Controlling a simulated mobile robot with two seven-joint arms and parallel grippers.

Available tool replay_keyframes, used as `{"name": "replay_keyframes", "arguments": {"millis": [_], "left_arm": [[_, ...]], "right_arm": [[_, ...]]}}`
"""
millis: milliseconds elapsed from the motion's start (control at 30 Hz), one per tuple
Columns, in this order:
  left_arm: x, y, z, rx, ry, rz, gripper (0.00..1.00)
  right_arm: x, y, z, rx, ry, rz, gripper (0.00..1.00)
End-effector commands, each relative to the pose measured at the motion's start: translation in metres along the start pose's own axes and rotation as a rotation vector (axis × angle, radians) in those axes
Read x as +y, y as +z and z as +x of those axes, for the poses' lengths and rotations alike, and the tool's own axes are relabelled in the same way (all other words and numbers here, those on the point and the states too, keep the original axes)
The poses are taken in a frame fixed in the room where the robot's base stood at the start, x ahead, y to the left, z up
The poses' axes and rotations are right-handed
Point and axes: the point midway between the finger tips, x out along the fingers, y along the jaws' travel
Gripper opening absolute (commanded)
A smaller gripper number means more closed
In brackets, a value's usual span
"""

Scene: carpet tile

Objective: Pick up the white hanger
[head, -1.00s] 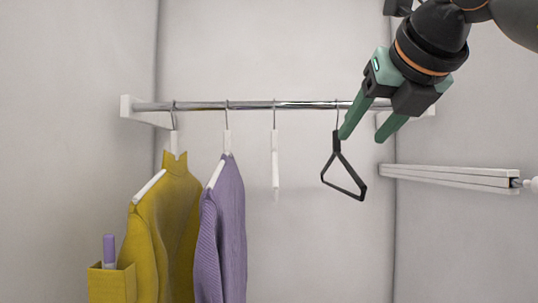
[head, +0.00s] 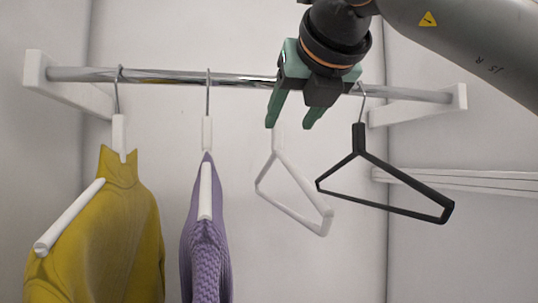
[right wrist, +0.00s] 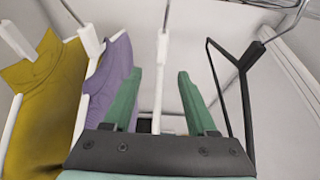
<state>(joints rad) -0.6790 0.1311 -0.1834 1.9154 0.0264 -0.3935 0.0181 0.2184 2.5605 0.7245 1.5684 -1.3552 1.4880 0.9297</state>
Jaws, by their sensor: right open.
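The empty white hanger (head: 301,181) hangs from the metal rail between the purple sweater and the black hanger. My right gripper (head: 290,126) is open, in front of the rail at the top of the white hanger, and hides its hook in the head view. In the right wrist view the white hanger's neck (right wrist: 162,56) and body stand between the two spread green fingers of my right gripper (right wrist: 157,78), with gaps on both sides. My left gripper is in neither view.
A black hanger (head: 384,207) hangs close on the right. A purple sweater (head: 207,250) and a yellow sweater (head: 115,235) hang on white hangers to the left. The metal rail (head: 160,76) runs between white wall brackets. A white bar (head: 460,181) lies along the right wall.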

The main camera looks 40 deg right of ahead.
Motion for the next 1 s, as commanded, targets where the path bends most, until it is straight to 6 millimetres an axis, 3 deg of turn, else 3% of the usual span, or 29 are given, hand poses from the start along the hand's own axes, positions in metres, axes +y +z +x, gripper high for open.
{"name": "replay_keyframes", "arguments": {"millis": [200, 433, 700, 1000], "left_arm": [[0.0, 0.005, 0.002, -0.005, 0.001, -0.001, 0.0], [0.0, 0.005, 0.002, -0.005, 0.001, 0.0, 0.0], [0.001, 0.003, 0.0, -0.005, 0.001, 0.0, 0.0], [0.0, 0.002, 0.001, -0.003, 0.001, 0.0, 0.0]], "right_arm": [[0.0, -0.001, 0.039, 0.003, -0.001, 0.0, 0.57], [0.0, 0.0, 0.057, 0.002, -0.001, 0.0, 0.57], [-0.001, 0.0, 0.095, 0.003, -0.001, 0.0, 0.57], [-0.001, 0.0, 0.102, 0.001, 0.0, 0.0, 0.57]]}}
